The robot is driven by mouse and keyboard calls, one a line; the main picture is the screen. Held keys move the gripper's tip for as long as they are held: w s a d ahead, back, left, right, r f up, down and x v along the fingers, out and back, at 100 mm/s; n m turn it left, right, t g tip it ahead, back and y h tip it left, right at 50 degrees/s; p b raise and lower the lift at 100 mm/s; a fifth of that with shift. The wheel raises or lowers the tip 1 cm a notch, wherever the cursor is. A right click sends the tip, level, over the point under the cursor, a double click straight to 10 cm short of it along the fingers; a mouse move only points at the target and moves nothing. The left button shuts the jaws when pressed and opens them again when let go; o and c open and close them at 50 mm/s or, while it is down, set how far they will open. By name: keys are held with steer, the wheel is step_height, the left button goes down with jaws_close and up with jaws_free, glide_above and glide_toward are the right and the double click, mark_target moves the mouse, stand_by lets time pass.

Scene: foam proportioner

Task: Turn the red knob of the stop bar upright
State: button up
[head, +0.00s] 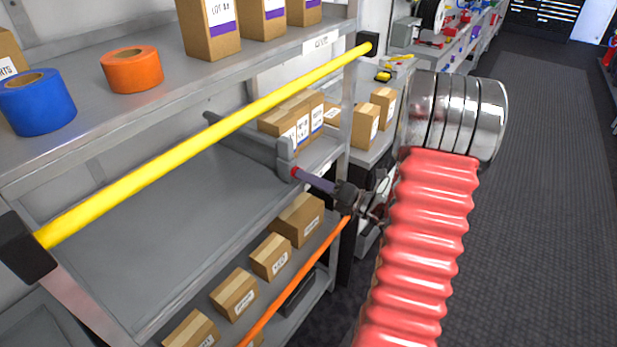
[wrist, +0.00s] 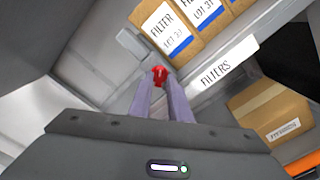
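The red knob (wrist: 160,74) shows in the wrist view just ahead of and between my fingertips. In the head view only a small red patch of it (head: 294,171) shows, at the near end of a grey bar (head: 245,143) above the shelf. My gripper (head: 303,174) reaches the knob from the right with its purple fingers. In the wrist view my gripper (wrist: 160,84) has a gap between its fingers, with the knob at their tips. I see no clear grip on it. The knob's exact tilt is too small to tell.
A yellow bar (head: 205,143) runs diagonally across the shelf front, above my gripper. Boxes (head: 300,120) stand behind the knob, with more boxes (head: 270,257) on the shelf below. An orange bar (head: 295,282) crosses low down. The floor aisle (head: 540,200) at the right is clear.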

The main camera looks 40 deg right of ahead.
steer(key=shift+w+a, duration=0.15)
steer(key=shift+w, duration=0.2)
jaws_close()
stand_by(0.3)
